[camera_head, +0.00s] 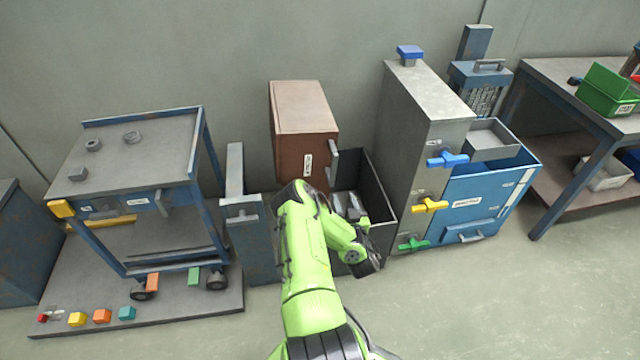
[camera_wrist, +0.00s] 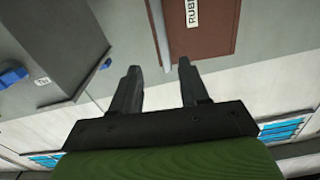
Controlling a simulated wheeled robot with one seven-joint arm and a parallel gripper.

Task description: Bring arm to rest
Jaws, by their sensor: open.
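My green arm (camera_head: 308,260) reaches up from the bottom middle of the head view and bends over toward the dark open-topped bin. In the wrist view, my gripper (camera_wrist: 159,78) has its two dark fingers well apart with nothing between them. The brown cabinet (camera_wrist: 205,28) with a partly visible label and a grey bar lies beyond the fingertips there, apart from them. In the head view the fingers are hard to make out near the bend of my arm.
A cart (camera_head: 135,160) stands left, a workbench (camera_head: 570,85) right. Front floor is clear.

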